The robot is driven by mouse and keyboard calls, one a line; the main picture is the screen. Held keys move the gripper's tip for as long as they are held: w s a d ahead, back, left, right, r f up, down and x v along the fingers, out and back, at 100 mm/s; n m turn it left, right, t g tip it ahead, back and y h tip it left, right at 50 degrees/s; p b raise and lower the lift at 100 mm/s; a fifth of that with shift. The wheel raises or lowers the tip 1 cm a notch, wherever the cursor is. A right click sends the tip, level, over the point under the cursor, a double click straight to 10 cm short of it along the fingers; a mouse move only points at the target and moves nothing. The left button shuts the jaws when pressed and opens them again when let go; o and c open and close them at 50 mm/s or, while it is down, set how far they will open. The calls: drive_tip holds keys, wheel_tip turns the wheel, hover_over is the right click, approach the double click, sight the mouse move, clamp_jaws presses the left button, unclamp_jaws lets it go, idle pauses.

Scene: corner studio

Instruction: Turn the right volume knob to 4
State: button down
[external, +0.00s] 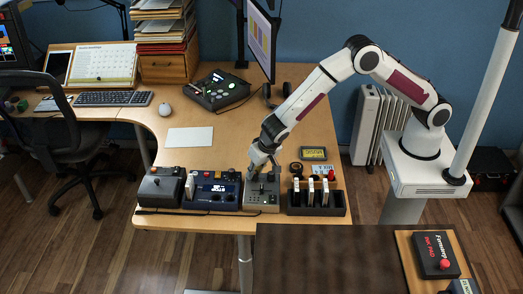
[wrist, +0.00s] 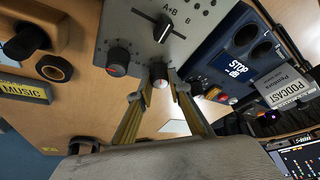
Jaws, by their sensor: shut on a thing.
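The grey control panel (external: 262,196) stands near the front edge of the desk, between the blue box and a black rack. In the wrist view, the panel (wrist: 197,22) has two dark round knobs with red centres or marks: a left knob (wrist: 118,58) and a right knob (wrist: 158,72). My gripper (external: 260,170) reaches down onto the panel. In the wrist view, the fingertips (wrist: 159,92) are on either side of the right knob, shut on it. The scale numbers around the right knob are too small and partly hidden to read. The left knob is clear of the fingers.
A slider (wrist: 163,28) sits beside the knobs on the panel. The blue box (external: 211,190) with a STOP display stands close on one side. The black rack (external: 315,204) with white-topped items stands on the other. A white sheet (external: 190,137) lies behind on open desk.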

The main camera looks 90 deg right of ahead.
drive_tip(key=shift+a+f+m+g, duration=0.15)
drive_tip(key=shift+m+g, duration=0.25)
drive_tip(key=shift+m, duration=0.8)
drive_tip(key=c, duration=1.9)
unclamp_jaws()
drive_tip(key=shift+r, duration=0.25)
drive_tip(key=shift+s+a+r+h, duration=0.1)
drive_tip(key=shift+a+r+h, duration=0.05)
drive_tip(key=shift+r, duration=0.25)
drive_tip(key=shift+a+r+h, duration=0.1)
drive_tip(key=shift+r+h, duration=0.05)
drive_tip(key=shift+r, duration=0.2)
drive_tip(key=v, duration=1)
drive_tip(key=shift+s+d, duration=0.1)
drive_tip(key=shift+s, duration=0.05)
